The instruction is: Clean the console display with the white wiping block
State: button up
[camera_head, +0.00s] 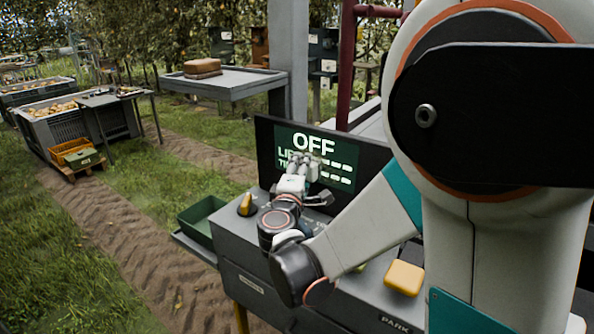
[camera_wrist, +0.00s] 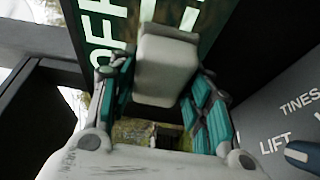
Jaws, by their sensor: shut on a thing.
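The console display (camera_head: 343,150) is a dark green screen in a black frame, reading "OFF" with smaller lines below. It also shows in the wrist view (camera_wrist: 105,35), turned on its side. My gripper (camera_head: 304,164) is in front of the screen's lower middle and covers part of the small text. In the wrist view, my gripper (camera_wrist: 162,82) is shut on the white wiping block (camera_wrist: 167,62), which sits between its two teal-padded fingers. The block's far end is close to the screen; I cannot tell whether it touches.
The grey console (camera_head: 240,238) carries an orange lever (camera_head: 246,205), small knobs and a large yellow button (camera_head: 404,277) below the screen. A green bin (camera_head: 201,219) is at its left. A grey table (camera_head: 222,80) and fruit crates stand behind, on grass.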

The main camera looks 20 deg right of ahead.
jog(key=shift+s+d, duration=2.7)
jog(key=shift+s, duration=1)
jog(key=shift+w+a+r+b, duration=0.1)
jog(key=shift+w+a+b, duration=0.3)
jog(key=shift+w+a, duration=1.5)
jog(key=shift+w+a+f+b, duration=0.1)
jog(key=shift+w+a+b, duration=0.25)
jog(key=shift+w+a, duration=1.55)
jog(key=shift+w+a+r+b, duration=0.1)
jog(key=shift+w+a+b, duration=0.6)
jog(key=shift+w, duration=2.05)
jog(key=shift+a+r+p, duration=0.2)
jog(key=shift+r+p, duration=0.1)
jog(key=shift+p, duration=0.2)
jog(key=s+d, duration=0.9)
jog(key=s, duration=0.4)
jog(key=shift+d+p, duration=0.15)
jog(key=shift+p, duration=0.15)
